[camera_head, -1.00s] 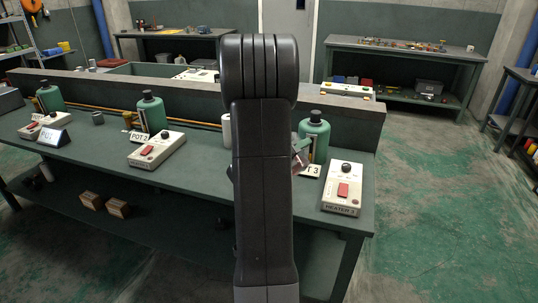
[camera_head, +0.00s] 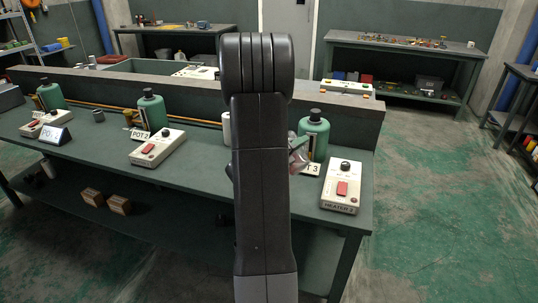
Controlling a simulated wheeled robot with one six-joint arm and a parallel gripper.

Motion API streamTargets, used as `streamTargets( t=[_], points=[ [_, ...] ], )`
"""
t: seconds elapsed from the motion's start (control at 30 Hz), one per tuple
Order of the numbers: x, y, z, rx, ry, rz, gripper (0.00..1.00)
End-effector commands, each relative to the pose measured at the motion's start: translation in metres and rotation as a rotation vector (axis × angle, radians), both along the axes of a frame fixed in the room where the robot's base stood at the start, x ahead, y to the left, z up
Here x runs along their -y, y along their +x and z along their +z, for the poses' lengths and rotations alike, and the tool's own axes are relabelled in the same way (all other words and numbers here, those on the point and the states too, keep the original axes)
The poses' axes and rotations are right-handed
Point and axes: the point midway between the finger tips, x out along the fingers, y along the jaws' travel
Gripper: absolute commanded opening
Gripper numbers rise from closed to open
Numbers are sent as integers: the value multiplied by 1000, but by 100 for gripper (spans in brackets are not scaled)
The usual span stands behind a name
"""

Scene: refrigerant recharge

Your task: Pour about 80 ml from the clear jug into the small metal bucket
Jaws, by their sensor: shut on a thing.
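My arm blocks the middle of the camera view and hides most of my gripper (camera_head: 299,143). Only a small part of it shows at the arm's right edge, in front of the POT 3 bottle. A small piece of clear material, which looks like the clear jug (camera_head: 297,157), shows there too, held in the gripper. Its tilt and contents cannot be made out. A small grey metal-looking cup, possibly the small metal bucket (camera_head: 98,116), stands on the bench between the POT 1 and POT 2 stations, well left of my gripper.
The long green bench (camera_head: 100,150) carries green bottles, including one at POT 2 (camera_head: 151,110) and one at POT 3 (camera_head: 314,135). HEATER 3 (camera_head: 341,188) stands at the right end. A white cylinder (camera_head: 227,128) is partly behind my arm. Open floor lies to the right.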

Motion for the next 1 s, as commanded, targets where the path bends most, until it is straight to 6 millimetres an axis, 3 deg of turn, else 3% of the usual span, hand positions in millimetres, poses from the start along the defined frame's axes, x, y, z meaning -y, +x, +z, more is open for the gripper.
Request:
streamTargets(
  t=[1.0],
  points=[
    [-4, 5, 9, -49, -46, -1, 0]
  ],
)
